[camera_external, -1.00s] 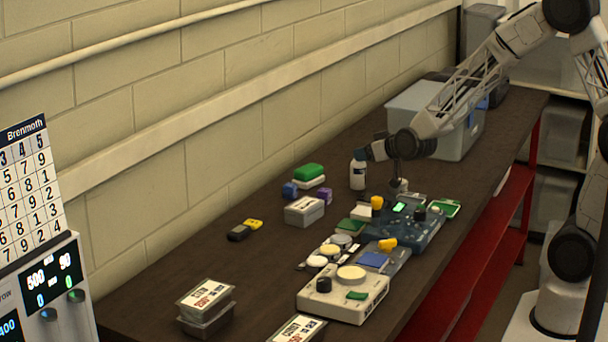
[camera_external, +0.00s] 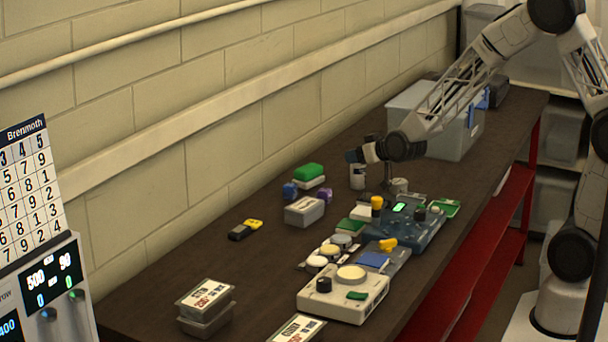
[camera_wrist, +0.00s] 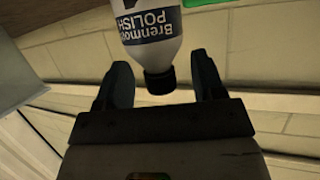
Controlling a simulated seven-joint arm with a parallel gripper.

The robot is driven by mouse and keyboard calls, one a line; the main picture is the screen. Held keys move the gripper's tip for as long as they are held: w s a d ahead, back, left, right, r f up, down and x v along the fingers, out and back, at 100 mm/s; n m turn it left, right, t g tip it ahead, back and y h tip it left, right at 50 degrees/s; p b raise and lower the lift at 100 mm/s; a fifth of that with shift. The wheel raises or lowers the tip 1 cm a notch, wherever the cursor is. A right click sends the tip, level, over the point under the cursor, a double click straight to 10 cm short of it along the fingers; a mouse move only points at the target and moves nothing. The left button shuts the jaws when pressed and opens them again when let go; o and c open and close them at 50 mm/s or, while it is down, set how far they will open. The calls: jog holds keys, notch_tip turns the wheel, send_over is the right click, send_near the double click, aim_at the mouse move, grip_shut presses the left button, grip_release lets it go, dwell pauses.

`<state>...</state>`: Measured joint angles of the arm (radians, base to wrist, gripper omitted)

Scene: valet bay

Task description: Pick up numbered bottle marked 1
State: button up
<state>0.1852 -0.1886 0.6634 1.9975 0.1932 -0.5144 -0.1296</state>
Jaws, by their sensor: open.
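A white bottle (camera_external: 357,180) stands upright on the dark bench, near the wall; its top is hidden by my gripper (camera_external: 353,156). In the wrist view the bottle (camera_wrist: 150,38) has a white and blue label reading "POLISH" and a black cap. No number 1 shows on the part in view. My gripper (camera_wrist: 163,72) is open, one finger on each side of the bottle's cap and shoulder in that view. I cannot tell whether the bottle is fully between the fingers. No contact shows.
A grey bin (camera_external: 455,145) stands behind my wrist. A small grey canister (camera_external: 399,186) is right of the bottle. A green-topped box (camera_external: 309,171), purple block (camera_external: 325,196) and grey box (camera_external: 304,211) lie to the left. Devices crowd the front. Bench left of the grey box is mostly clear.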

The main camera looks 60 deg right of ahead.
jog(key=shift+x, duration=1.1)
jog(key=c, duration=1.1)
